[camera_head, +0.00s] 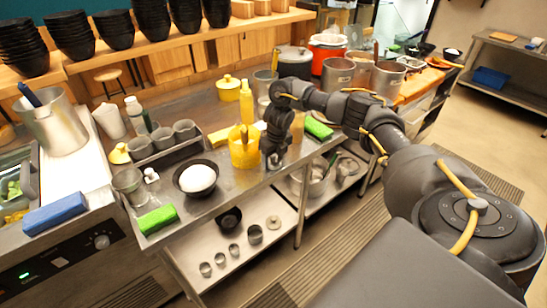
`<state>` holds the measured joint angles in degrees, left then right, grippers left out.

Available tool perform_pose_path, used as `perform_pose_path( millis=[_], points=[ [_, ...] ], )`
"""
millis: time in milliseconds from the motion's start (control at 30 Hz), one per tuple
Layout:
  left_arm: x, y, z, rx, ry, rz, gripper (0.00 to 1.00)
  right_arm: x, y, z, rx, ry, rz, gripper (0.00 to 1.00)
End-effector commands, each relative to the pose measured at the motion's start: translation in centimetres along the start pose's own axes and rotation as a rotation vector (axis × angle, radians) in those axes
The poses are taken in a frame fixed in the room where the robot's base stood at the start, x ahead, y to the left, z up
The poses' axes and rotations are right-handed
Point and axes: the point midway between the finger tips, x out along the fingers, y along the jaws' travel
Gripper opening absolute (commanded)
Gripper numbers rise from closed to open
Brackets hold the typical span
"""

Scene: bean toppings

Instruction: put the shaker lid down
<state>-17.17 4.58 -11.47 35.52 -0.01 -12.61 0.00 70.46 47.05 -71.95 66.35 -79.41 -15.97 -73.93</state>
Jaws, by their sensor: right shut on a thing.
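My right gripper (273,157) points down over the steel counter, just right of a yellow container (244,151). It is shut on a small, pale, metallic-looking thing at its fingertips, which I take to be the shaker lid; fingers and distance hide its shape. I cannot tell whether it touches the counter. A steel cup (128,184), perhaps the shaker body, stands at the counter's left front. My left gripper is not in view.
A black bowl with a white mound (197,178) stands left of the yellow container. Green packs lie at the front left (157,219) and right of my gripper (318,127). A grey caddy (163,142) holds several cups. Pots (338,74) stand at the back right.

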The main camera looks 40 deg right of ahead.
Motion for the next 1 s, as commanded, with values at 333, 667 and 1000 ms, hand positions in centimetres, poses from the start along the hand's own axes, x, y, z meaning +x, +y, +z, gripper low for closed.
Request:
perform_pose_path(
  millis=[333, 667, 1000],
  points=[
    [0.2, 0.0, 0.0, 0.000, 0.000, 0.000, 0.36, 0.3, 0.0, -0.1, 0.000, 0.000, 0.000, 0.78],
    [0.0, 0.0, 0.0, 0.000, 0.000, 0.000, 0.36, -0.4, 0.0, 0.1, 0.000, -0.002, 0.001, 0.78],
    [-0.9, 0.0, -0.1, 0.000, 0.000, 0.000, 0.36, -7.5, -0.1, 0.2, -0.002, -0.006, -0.003, 0.78]
  ],
)
